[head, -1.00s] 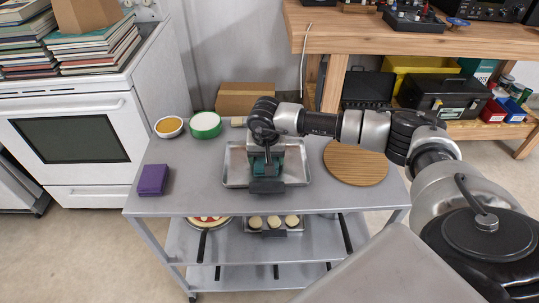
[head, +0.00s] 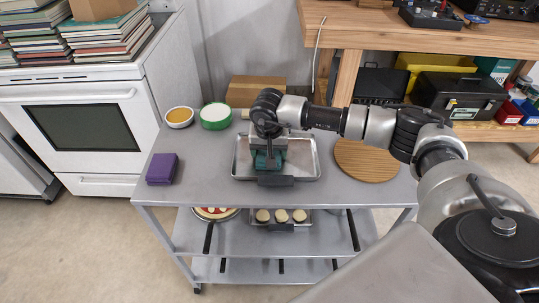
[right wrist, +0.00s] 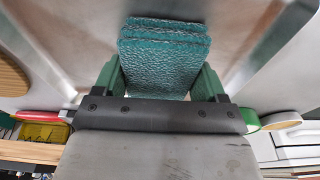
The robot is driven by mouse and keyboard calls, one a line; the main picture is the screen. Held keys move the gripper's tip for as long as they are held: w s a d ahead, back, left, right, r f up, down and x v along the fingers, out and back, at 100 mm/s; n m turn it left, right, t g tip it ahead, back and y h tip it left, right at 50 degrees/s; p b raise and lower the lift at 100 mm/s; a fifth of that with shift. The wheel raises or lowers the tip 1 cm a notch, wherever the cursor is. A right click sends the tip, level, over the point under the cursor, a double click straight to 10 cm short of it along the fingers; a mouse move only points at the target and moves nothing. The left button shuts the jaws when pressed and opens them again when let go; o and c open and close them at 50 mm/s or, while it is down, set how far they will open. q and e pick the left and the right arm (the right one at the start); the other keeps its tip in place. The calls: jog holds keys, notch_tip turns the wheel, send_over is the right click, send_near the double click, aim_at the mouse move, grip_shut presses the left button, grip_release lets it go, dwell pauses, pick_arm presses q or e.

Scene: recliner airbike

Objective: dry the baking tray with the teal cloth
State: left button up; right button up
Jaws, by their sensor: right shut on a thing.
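The metal baking tray (head: 305,160) lies on the top shelf of the grey cart, with a dark handle at its front edge. The folded teal cloth (head: 263,160) is over the middle of the tray. My right gripper (head: 267,150) comes down from above and is shut on the cloth. In the right wrist view the cloth (right wrist: 165,55) sticks out between the two green fingers of the gripper (right wrist: 160,80), against the tray's surface (right wrist: 70,30). Whether the cloth presses on the tray floor is hard to tell. My left gripper is not in view.
A purple block (head: 162,169) lies left on the cart top (head: 200,180). A round wooden board (head: 365,162) is right of the tray. Two bowls (head: 215,116) and a cardboard box (head: 256,90) stand behind. Food trays (head: 282,217) are on the shelf below.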

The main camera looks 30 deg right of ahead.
jog(key=shift+w+d, duration=0.15)
jog(key=shift+w, duration=0.1)
jog(key=shift+w+d+f+b, duration=0.1)
jog(key=shift+w+d+b, duration=0.25)
jog(key=shift+b, duration=0.15)
jog(key=shift+s+a+p, duration=0.25)
jog(key=shift+s+a, duration=0.2)
jog(key=shift+s, duration=0.25)
jog(key=shift+s+a+p, duration=0.25)
jog(key=shift+s+a, duration=0.15)
jog(key=shift+s, duration=0.3)
jog(key=shift+w+d+b, duration=0.3)
jog(key=shift+w, duration=0.2)
jog(key=shift+w+d+b, duration=0.3)
jog(key=shift+w, duration=0.2)
jog(key=shift+w+d+b, duration=0.25)
jog(key=shift+w+b, duration=0.15)
jog(key=shift+s+a+p, duration=0.25)
jog(key=shift+s+a, duration=0.2)
jog(key=shift+s, duration=0.25)
jog(key=shift+s+a+p, duration=0.2)
jog(key=shift+s+a, duration=0.2)
jog(key=shift+s, duration=0.3)
